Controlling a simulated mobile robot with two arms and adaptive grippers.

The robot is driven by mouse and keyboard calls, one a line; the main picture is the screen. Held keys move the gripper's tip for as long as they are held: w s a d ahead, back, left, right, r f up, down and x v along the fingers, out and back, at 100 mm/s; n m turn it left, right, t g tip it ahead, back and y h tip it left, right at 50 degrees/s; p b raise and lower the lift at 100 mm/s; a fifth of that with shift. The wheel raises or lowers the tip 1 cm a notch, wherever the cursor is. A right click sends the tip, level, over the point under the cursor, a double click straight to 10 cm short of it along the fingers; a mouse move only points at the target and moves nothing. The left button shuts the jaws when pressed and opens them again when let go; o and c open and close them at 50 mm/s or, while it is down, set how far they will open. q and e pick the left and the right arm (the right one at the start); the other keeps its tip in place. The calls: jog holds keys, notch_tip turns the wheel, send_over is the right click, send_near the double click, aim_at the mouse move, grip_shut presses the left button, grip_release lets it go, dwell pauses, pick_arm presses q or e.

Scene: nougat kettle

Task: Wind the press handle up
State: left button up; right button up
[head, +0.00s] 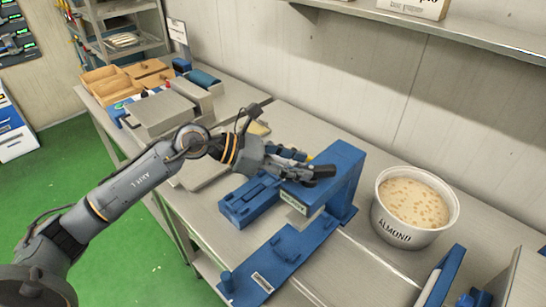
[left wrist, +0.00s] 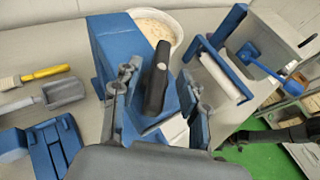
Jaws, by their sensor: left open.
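The blue press (head: 342,165) stands on the steel table, its top block reaching over a blue base plate. A black handle (head: 321,171) shows at the top of the press; in the left wrist view the black handle (left wrist: 156,82) stands between my fingers. My left gripper (head: 296,165) is over the press top, coming from the left. In the left wrist view my left gripper (left wrist: 155,84) is open, with a finger on each side of the handle and visible gaps. The gripper partly hides the handle and press top in the head view.
A white tub marked ALMOND (head: 408,235) stands right of the press. A scoop (left wrist: 62,92) and a yellow-handled brush (left wrist: 42,74) lie left of the press. Wooden boxes (head: 105,80) fill the far left.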

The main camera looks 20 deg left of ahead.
pick_arm(q)
jog(key=v, duration=0.8)
